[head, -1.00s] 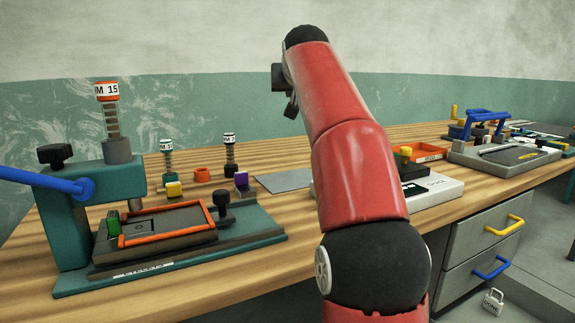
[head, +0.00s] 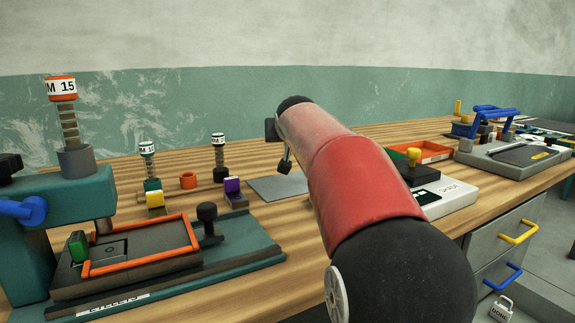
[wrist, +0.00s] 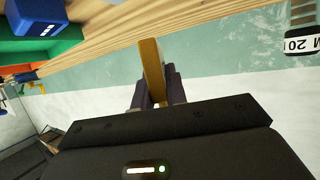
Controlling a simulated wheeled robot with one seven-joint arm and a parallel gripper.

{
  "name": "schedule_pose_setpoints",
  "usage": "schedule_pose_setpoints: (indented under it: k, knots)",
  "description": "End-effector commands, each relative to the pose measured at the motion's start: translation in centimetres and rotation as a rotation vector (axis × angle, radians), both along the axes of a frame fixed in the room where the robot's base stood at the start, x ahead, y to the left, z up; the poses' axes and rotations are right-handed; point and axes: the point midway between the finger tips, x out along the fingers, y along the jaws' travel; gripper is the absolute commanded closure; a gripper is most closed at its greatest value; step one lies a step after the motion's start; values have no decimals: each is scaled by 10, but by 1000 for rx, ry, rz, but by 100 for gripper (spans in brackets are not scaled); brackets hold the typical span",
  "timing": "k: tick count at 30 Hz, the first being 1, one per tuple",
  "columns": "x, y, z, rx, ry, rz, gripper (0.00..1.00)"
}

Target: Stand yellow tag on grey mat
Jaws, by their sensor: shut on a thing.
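In the wrist view my gripper (wrist: 158,98) is shut on the yellow tag (wrist: 152,68), a thin yellow slab. The tag sticks out beyond the two dark fingers, with the wooden bench edge and green wall behind it. In the head view my red arm reaches over the bench and hides the gripper and the held tag. The grey mat (head: 279,187) is a flat grey sheet on the bench, just left of my arm. Its visible part is bare, and my arm may cover its right edge.
A teal press with an orange-rimmed tray (head: 140,265) stands at left. Near the mat are a purple block (head: 232,187), a yellow block (head: 155,200) and an orange ring (head: 188,179). A white device (head: 445,195) and an orange tray (head: 435,150) are right of my arm.

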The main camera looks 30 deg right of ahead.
Motion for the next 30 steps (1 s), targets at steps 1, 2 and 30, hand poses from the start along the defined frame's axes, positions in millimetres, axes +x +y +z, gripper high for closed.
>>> schedule_pose_setpoints:
  k: [1, 2, 30]
  knots:
    - [-1, 0, -13, 1, 2, 0, 100]
    - [-1, 0, -18, 0, 1, 0, 100]
    - [0, 0, -77, 0, -1, 0, 100]
